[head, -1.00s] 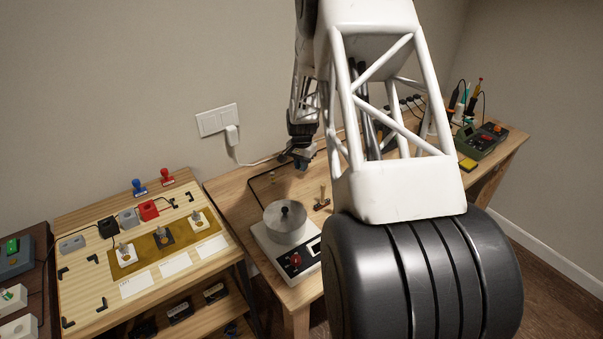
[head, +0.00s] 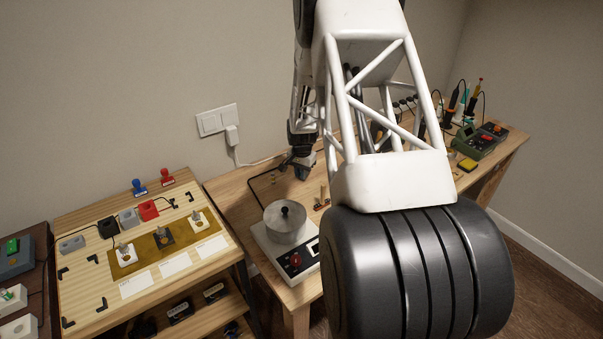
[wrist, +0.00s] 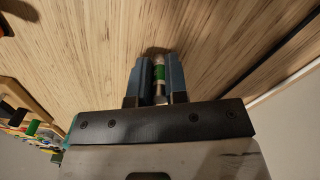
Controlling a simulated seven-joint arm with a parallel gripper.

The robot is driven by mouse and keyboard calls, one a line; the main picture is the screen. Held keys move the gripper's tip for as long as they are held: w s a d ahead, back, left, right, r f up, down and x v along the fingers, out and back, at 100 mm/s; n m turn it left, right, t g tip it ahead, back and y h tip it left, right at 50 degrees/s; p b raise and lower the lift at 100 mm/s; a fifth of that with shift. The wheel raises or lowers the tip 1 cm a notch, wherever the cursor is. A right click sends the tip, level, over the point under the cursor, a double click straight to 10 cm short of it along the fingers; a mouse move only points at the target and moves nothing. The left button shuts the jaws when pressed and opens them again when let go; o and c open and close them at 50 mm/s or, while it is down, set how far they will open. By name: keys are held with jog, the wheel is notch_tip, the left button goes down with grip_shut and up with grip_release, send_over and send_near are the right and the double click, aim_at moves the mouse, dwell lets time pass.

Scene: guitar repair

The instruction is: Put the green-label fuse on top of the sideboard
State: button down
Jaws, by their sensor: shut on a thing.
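In the wrist view the green-label fuse (wrist: 159,73), a small cylinder with metal ends and a green band, is between the two blue fingers of my gripper (wrist: 159,78). My gripper is shut on it. The wooden surface (wrist: 215,45) shows beyond the fingertips; I cannot tell the gap between fuse and wood. In the head view my gripper (head: 302,172) is over the back left part of the middle workbench (head: 228,190), behind the round metal pot; the fuse is too small to make out there. I cannot tell which furniture is the sideboard.
The metal pot (head: 286,222) stands on a white device (head: 305,262) near the bench's front. A wooden table (head: 85,220) at left holds stamps and small blocks. A dark-topped unit (head: 42,238) is at far left. Soldering tools (head: 462,108) stand at the right end.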

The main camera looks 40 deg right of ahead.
jog(key=shift+f, duration=0.1)
jog(key=c, duration=1.1)
grip_release()
jog(key=shift+c, duration=0.2)
jog(key=shift+r, duration=0.2)
notch_tip(320, 180, up, 12)
